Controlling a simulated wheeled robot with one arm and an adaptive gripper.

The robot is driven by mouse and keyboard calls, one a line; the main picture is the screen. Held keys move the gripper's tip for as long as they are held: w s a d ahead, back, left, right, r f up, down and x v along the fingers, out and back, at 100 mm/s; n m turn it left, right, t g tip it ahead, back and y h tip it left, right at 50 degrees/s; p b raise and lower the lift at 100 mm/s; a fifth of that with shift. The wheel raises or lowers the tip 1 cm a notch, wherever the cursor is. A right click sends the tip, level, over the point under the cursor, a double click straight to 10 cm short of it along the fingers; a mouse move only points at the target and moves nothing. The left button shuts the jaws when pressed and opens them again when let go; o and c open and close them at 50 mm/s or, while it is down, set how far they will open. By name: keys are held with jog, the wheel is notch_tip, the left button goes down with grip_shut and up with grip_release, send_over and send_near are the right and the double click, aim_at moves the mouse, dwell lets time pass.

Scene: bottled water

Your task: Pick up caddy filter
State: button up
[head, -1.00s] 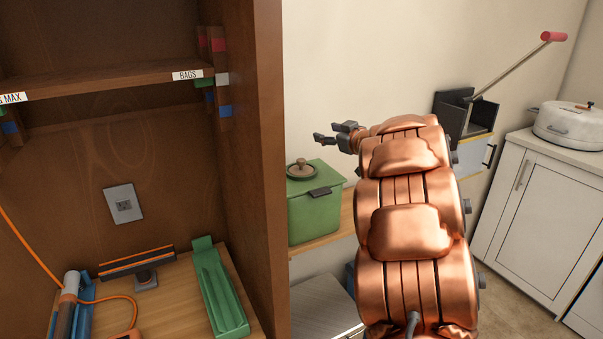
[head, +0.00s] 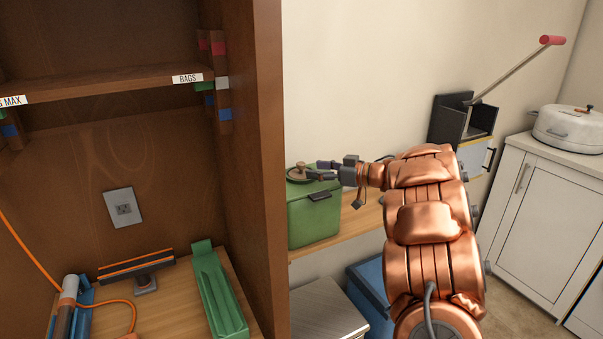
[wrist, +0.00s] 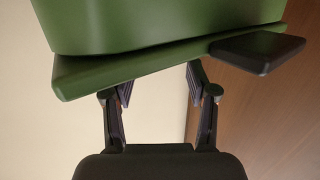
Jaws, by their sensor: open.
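A green box-like caddy (head: 314,220) with a green lid and a dark front latch stands on a wooden shelf. A round brown disc with a knob (head: 300,173) sits on its lid; I cannot tell whether it is the caddy filter. My gripper (head: 322,170) is open and empty, at the right of the disc and level with the lid top. In the wrist view, the caddy (wrist: 150,25) fills the top, with its dark latch (wrist: 258,52) at the right. My open fingers (wrist: 160,90) reach the lid edge there; contact is unclear. The disc is out of that view.
A brown cabinet's side panel (head: 262,130) stands close left of the caddy. The wooden shelf (head: 365,217) runs right under my arm. A blue bin (head: 370,288) and a grey box (head: 328,312) are below. A dark lever device (head: 462,120) is at the right.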

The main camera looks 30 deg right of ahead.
aim_at(303, 169)
jog(key=x, duration=0.4)
jog(key=shift+f+p, duration=0.15)
jog(key=shift+p, duration=0.2)
jog(key=shift+d, duration=0.1)
jog(key=c, duration=0.9)
jog(key=shift+c, duration=0.2)
